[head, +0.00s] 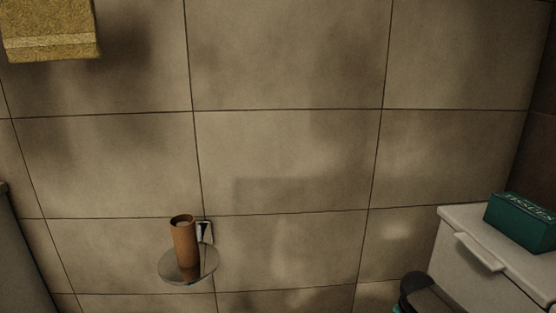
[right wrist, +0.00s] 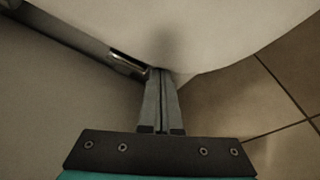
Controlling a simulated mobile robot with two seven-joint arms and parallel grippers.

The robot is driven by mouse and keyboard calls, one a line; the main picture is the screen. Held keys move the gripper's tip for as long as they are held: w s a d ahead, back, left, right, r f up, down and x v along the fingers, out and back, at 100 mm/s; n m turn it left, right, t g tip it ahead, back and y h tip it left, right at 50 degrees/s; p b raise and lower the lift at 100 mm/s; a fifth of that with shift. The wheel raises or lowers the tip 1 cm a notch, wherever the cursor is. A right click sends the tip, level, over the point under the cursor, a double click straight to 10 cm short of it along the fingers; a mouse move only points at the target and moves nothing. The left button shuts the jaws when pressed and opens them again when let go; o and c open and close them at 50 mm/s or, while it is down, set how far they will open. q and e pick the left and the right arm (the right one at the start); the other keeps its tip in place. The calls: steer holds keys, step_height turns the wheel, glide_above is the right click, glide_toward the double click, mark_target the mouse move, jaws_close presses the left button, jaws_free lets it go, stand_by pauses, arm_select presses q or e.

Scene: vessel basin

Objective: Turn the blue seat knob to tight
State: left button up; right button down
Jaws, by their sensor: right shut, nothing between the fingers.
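I cannot make out a blue seat knob in either view. In the right wrist view my right gripper (right wrist: 161,75) is shut and empty, its two fingers side by side. Its fingertips are at the lower edge of a large white rounded surface (right wrist: 222,32); I cannot tell whether they touch it. A small shiny metal-like piece (right wrist: 128,63) on a grey bar lies just left of the fingertips. My right gripper does not show in the head view, and my left gripper shows in neither view.
In the head view, a brown cup (head: 184,245) stands on a round wall shelf (head: 204,272). A yellow towel (head: 50,30) hangs upper left. Tiled floor (right wrist: 270,105) shows right of my gripper.

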steer(key=shift+f, duration=0.65)
steer(key=shift+w+d, duration=0.3)
steer(key=shift+d, duration=0.05)
stand_by(0.4)
